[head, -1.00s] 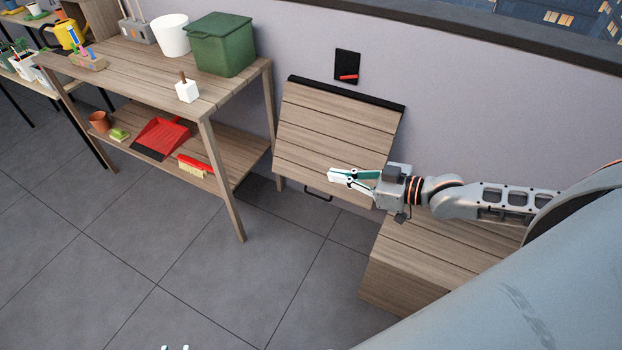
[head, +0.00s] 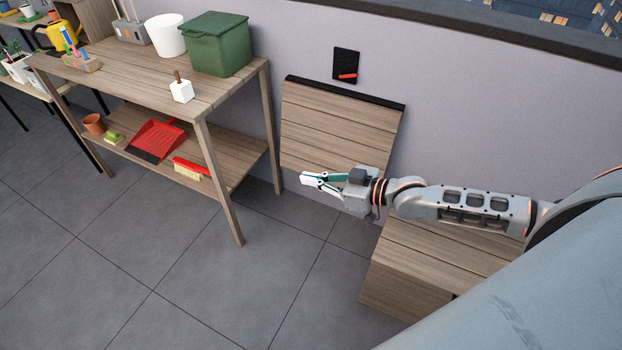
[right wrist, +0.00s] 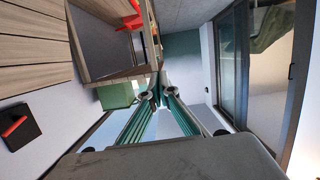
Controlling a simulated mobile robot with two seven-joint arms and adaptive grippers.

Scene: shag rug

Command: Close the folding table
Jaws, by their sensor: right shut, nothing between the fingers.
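The folding table is a wooden plank panel (head: 335,125) hung from a black strip along its top edge on the wall. It slopes down, with its lower edge somewhat out from the wall. A black wall latch (head: 346,66) with a red lever is above it. The panel (right wrist: 35,50) and latch (right wrist: 18,128) also show at the left of the right wrist view. My right gripper (head: 305,179) is shut and empty by the panel's lower edge, hiding part of it. I cannot tell whether it touches. The panel's handle does not show. My left gripper is out of view.
A wooden shelf table (head: 130,75) stands to the left, with a green bin (head: 221,48), a white bucket (head: 166,36) and a red dustpan (head: 157,140). A low wooden box (head: 440,262) sits below my right arm. The tiled floor in front is clear.

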